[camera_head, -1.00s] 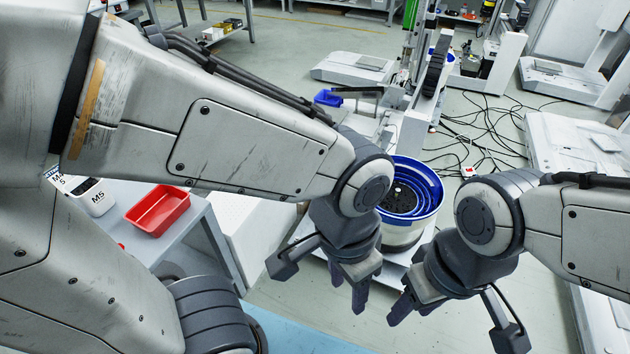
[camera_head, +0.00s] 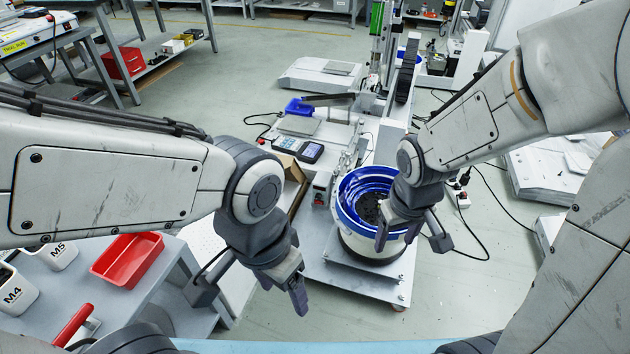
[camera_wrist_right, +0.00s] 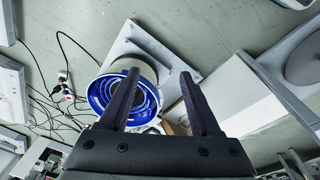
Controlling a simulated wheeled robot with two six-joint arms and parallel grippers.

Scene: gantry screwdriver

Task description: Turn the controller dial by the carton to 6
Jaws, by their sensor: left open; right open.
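A brown open carton (camera_head: 293,172) stands left of the blue bowl feeder, partly hidden by my left arm. A small grey box with a red part (camera_head: 322,186) stands between the carton and the bowl. A flat controller with a display and keys (camera_head: 299,147) lies on the white bench just behind the carton. I cannot make out a dial or its setting on either. My left gripper (camera_head: 283,288) is open and empty, low in front of the carton. My right gripper (camera_head: 397,234) is open and empty in front of the bowl; its fingers also show in the right wrist view (camera_wrist_right: 160,74).
The blue bowl feeder (camera_head: 345,220) stands on a white base plate, close to my right gripper. A red tray (camera_head: 127,260) and bins marked M4 and M5 (camera_head: 55,255) are at left. Black cables lie on the floor at right.

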